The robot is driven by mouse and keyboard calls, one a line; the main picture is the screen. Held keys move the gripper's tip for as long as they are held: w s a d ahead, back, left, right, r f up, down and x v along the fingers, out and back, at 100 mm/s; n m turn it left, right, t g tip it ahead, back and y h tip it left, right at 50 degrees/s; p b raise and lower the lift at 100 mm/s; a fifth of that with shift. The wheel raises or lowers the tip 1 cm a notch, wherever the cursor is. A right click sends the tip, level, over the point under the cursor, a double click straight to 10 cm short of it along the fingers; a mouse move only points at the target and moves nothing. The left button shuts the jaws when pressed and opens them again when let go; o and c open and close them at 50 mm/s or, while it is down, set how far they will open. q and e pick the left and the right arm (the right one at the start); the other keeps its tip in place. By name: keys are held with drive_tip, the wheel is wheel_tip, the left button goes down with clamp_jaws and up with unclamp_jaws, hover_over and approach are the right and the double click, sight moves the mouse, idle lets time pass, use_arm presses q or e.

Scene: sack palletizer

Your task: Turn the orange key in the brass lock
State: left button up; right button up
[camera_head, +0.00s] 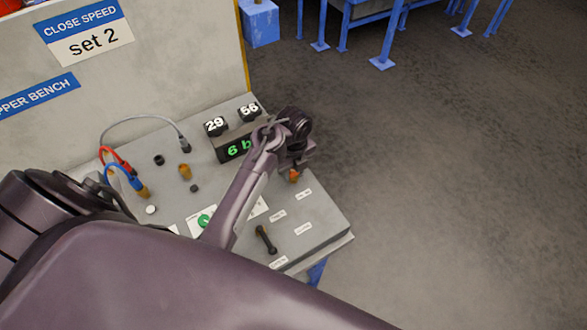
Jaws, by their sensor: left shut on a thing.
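The orange key (294,176) shows as a small orange patch near the right edge of the sloped grey panel. My left arm reaches across the panel from the left, and my left gripper (296,167) points down over the key. The gripper is shut on the key. The brass lock cannot be made out; the gripper and key cover that spot. How far the key is turned cannot be told. My right gripper is not in view.
The grey panel (325,222) carries a black lever (266,240), a green button (204,220), a display block (236,148) with green digits, and red and blue cables at left. A pale board (185,60) stands behind. Open floor lies to the right.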

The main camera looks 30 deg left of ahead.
use_arm(q)
drive_tip(key=m, duration=0.5)
drive_tip(key=shift+c, duration=0.2)
drive_tip(key=m, duration=0.8)
drive_tip(key=shift+m, duration=0.3)
drive_tip(key=m, duration=0.5)
drive_tip(key=shift+m, duration=0.4)
drive_tip(key=o, duration=1.1)
drive_tip(key=shift+c, duration=0.2)
drive_tip(key=shift+d, duration=0.1)
